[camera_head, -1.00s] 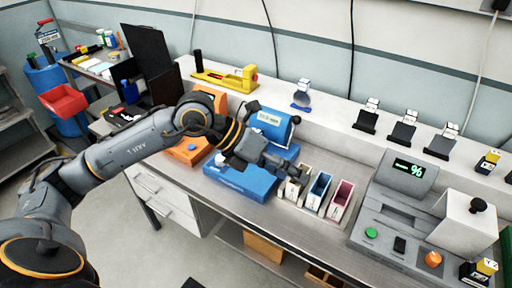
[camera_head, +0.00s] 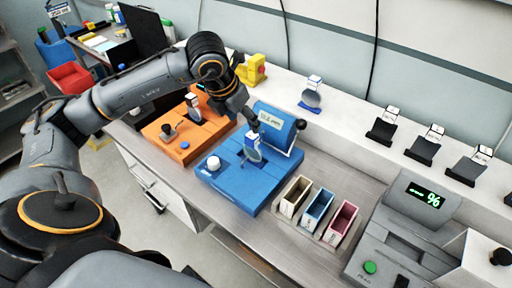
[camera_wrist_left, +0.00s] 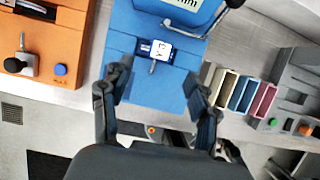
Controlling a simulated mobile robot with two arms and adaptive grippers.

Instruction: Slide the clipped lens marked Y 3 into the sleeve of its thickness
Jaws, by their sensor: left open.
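The clipped lens marked Y 3 (camera_wrist_left: 157,50) stands in the blue device (camera_wrist_left: 120,55); its label reads in the left wrist view. In the head view the lens (camera_head: 252,153) and the blue device (camera_head: 232,182) show below my left gripper (camera_head: 251,121). In the left wrist view my left gripper (camera_wrist_left: 156,88) is open and empty, its fingers spread on the near side of the lens. Three open sleeves stand right of the blue device: beige (camera_head: 291,198), blue (camera_head: 315,212) and pink (camera_head: 339,226). Their thickness marks are too small to read. My right gripper is not in view.
An orange device (camera_head: 178,147) holding another clipped lens stands left of the blue one. A grey machine (camera_head: 385,245) with a green display stands right of the sleeves. Several clipped lenses stand along the back ledge. Bare bench top lies between the sleeves and the ledge.

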